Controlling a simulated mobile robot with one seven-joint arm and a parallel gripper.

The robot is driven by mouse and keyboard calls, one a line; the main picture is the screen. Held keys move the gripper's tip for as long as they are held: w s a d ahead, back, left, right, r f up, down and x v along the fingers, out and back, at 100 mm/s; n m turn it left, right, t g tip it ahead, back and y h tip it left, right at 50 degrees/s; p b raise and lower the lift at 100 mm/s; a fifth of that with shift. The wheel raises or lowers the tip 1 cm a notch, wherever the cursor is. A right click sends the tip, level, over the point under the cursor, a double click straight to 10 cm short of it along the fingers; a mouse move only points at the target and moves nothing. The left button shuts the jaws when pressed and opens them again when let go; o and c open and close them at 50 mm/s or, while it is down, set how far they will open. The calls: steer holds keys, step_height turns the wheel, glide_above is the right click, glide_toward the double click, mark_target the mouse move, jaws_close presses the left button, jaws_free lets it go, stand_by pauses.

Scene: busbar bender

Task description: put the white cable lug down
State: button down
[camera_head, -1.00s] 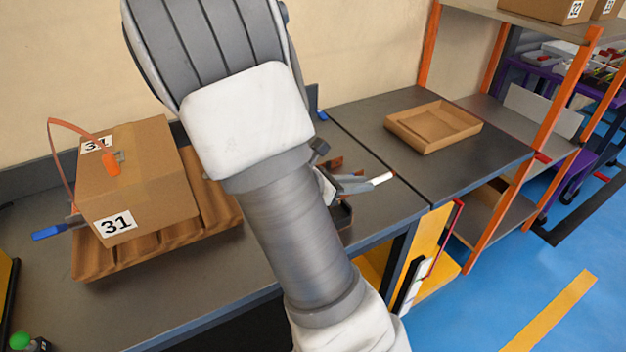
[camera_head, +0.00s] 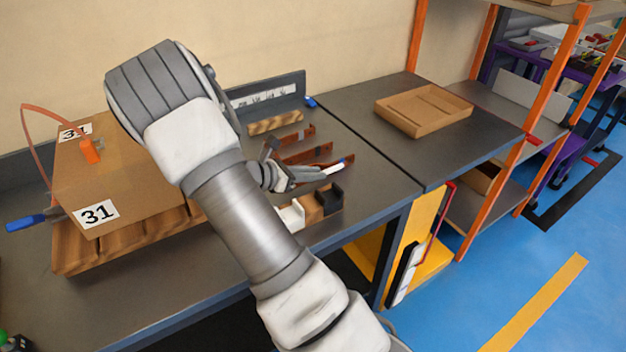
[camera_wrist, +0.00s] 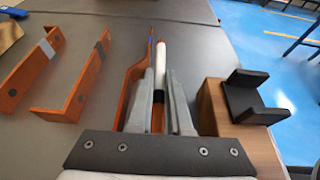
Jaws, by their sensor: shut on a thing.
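The white cable lug (camera_wrist: 161,58) is a slim white stick with a dark band low down, pinched between the fingers of my gripper (camera_wrist: 160,80) in the wrist view. In the head view, its white end (camera_head: 334,168) points right from my gripper (camera_head: 312,174), over the grey bench (camera_head: 375,190). My gripper is shut on it. A copper bar (camera_wrist: 136,82) lies just left of the lug in the wrist view. I cannot tell whether the lug touches this bar or the bench.
Two bent copper bars (camera_wrist: 84,85) (camera_wrist: 30,70) lie further left. A wooden block (camera_wrist: 238,125) with a black U-shaped holder (camera_wrist: 252,98) stands close right. A box marked 31 (camera_head: 135,185) is at left; an empty cardboard tray (camera_head: 423,108) is on the right bench.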

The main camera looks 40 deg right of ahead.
steer(key=shift+f, duration=0.65)
steer(key=shift+f, duration=0.15)
steer(key=c, duration=0.8)
jaws_free()
steer(key=shift+c, duration=0.2)
